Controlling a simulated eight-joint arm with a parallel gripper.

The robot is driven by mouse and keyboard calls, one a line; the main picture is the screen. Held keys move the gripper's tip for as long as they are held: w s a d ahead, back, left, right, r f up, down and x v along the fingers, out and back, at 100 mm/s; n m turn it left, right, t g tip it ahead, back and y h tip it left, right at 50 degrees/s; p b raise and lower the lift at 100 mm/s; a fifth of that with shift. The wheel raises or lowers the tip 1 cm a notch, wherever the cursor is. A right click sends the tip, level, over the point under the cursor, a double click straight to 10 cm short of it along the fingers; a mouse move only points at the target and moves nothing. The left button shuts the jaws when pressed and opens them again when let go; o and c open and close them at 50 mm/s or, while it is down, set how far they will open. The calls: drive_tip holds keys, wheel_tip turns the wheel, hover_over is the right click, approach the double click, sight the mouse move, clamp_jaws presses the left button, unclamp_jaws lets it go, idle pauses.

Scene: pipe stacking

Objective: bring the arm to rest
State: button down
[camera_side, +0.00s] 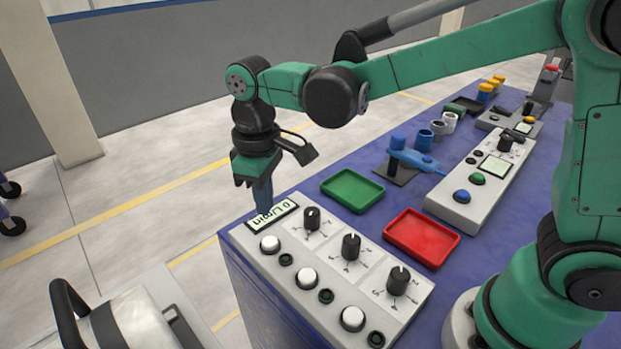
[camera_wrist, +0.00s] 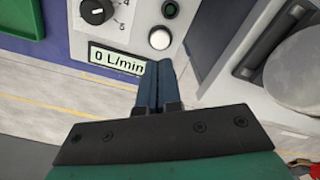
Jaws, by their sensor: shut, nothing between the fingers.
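My gripper (camera_side: 263,207) points down just above the far-left end of the grey control panel, close to its small display (camera_side: 271,216). Its two blue fingers are together with nothing held between them. In the wrist view, the shut fingers (camera_wrist: 155,72) reach up beside the display (camera_wrist: 118,62), which reads "0 L/min". I cannot tell whether the fingertips touch the panel. My arm stretches across the blue table (camera_side: 330,168) from the right.
The control panel (camera_side: 330,262) has knobs and white buttons. A green tray (camera_side: 352,189) and a red tray (camera_side: 422,237) lie beyond it. A second panel (camera_side: 482,183), a blue tool (camera_side: 415,158) and several pipe pieces (camera_side: 438,130) stand farther back.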

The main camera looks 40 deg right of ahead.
drive_tip(key=shift+d, duration=0.1)
drive_tip(key=shift+s+d+r, duration=0.15)
drive_tip(key=shift+d+r, duration=0.15)
drive_tip(key=s+d+r+m+t, duration=0.2)
drive_tip(key=s+d+m+t, duration=0.4)
drive_tip(key=d, duration=0.4)
drive_tip(key=shift+s+d+r+t, duration=0.2)
drive_tip(key=shift+s+t, duration=0.2)
drive_tip(key=shift+t, duration=0.2)
